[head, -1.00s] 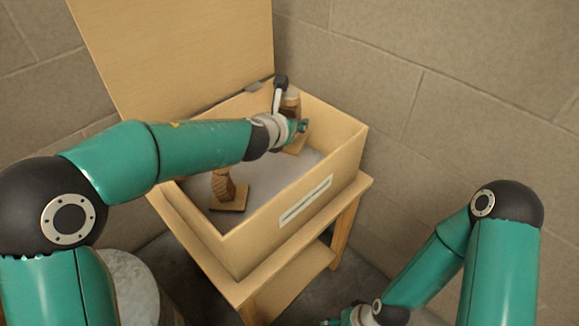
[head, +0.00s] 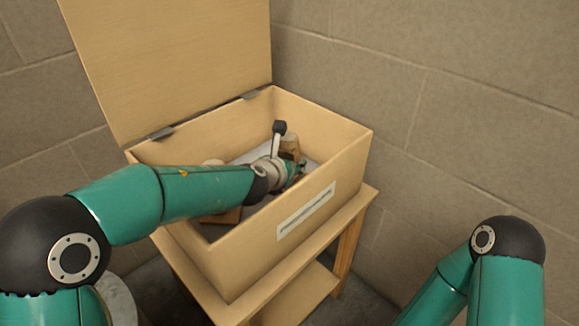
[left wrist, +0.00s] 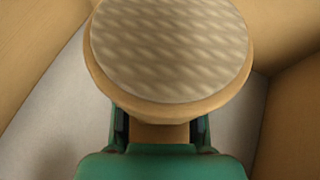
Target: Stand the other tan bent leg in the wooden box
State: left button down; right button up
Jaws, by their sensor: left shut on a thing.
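The wooden box (head: 250,255) stands open with its lid (head: 170,65) raised at the back. My left gripper (head: 299,170) is inside the box, shut on a tan bent leg (head: 289,147) towards the right end. In the left wrist view that leg's round, pale patterned top (left wrist: 168,48) fills the upper middle, with the fingers on both sides below it. Its lower end is hidden, so I cannot tell if it touches the floor. Another tan bent leg (head: 222,217) is in the left part of the box, mostly hidden behind my left arm. My right gripper is out of view.
The box rests on a wooden stand (head: 345,240) with a lower shelf. Its light grey inner floor (left wrist: 65,125) shows beside the held leg. Block walls (head: 470,110) stand close behind and to the right.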

pick_arm(q)
jog(key=c, duration=0.7)
grip_release()
jog(key=shift+s+a+r, duration=0.2)
jog(key=shift+s+r, duration=0.15)
jog(key=shift+s, duration=0.1)
jog(key=p+v, duration=0.1)
jog(key=v, duration=1)
jog(key=shift+f, duration=0.1)
jog(key=shift+w, duration=0.1)
